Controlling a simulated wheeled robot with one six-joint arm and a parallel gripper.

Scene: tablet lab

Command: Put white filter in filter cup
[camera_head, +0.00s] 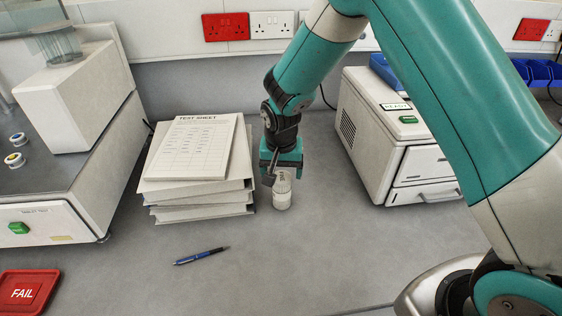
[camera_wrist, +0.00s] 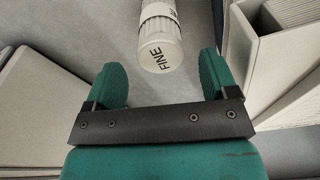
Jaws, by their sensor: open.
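A white cylindrical container (camera_head: 282,190) stands upright on the grey bench, just right of the paper stack. In the wrist view the container (camera_wrist: 160,42) shows the word FINE on it, ahead of and between my finger tips. My gripper (camera_head: 277,172) is open and empty, right by the container in the head view and partly in front of its top. In the wrist view the two green fingers of my gripper (camera_wrist: 164,78) are spread apart. I cannot make out a separate white filter or a filter cup.
A stack of binders (camera_head: 205,205) with a test sheet (camera_head: 195,148) on top stands close left of my gripper. A white machine (camera_head: 375,140) marked READY stands to the right. A blue pen (camera_head: 202,256) and a red FAIL tray (camera_head: 50,277) lie in front.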

